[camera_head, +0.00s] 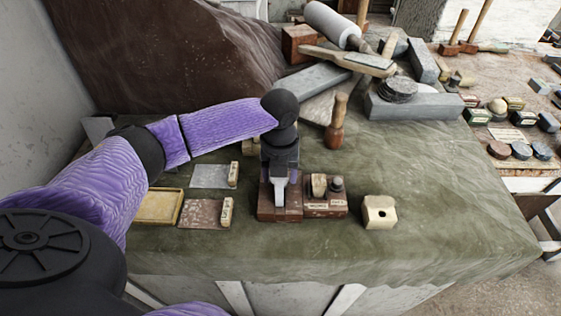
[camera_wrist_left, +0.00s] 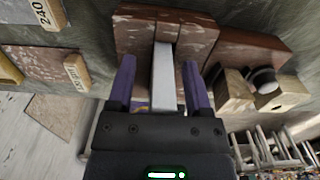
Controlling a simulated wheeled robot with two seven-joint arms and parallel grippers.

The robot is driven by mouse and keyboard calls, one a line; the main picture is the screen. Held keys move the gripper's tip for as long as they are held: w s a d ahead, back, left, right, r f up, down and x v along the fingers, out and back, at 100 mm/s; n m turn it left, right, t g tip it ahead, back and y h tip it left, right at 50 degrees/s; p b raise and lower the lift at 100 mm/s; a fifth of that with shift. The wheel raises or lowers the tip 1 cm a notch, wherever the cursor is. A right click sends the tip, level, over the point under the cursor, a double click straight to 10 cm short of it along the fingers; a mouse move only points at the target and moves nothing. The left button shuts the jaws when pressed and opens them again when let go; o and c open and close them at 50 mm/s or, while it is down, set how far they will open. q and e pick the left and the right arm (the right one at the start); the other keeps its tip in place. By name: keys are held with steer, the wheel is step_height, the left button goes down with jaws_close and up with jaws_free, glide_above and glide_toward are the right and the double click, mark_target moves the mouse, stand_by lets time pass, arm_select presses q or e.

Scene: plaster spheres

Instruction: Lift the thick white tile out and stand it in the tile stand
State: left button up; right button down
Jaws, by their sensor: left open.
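The thick white tile (camera_wrist_left: 164,78) lies between the fingers of my left gripper (camera_wrist_left: 160,88) in the left wrist view. The fingers are open, one on either side of it, with small gaps. In the head view the tile (camera_head: 279,191) shows as a narrow light strip below my gripper (camera_head: 279,180), against a reddish-brown block (camera_head: 279,212). The block (camera_wrist_left: 135,35) has a slot or seam in line with the tile. How deep the tile sits in it is hidden. I cannot tell whether this block is the tile stand. My right gripper is not in view.
Right of the block stands a labelled reddish holder (camera_head: 326,207) with small wooden and dark pieces. A cream block with a hole (camera_head: 379,212) stands further right. Abrasive sheets (camera_head: 205,213) and a yellow tray (camera_head: 158,207) lie left. The cloth front right is clear.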

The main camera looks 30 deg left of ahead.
arm_select(q)
steer(key=shift+c, duration=0.3)
jaws_close()
steer(key=c, duration=0.6)
jaws_free()
jaws_close()
steer(key=shift+r+p, duration=2.7)
steer(key=shift+p, duration=0.25)
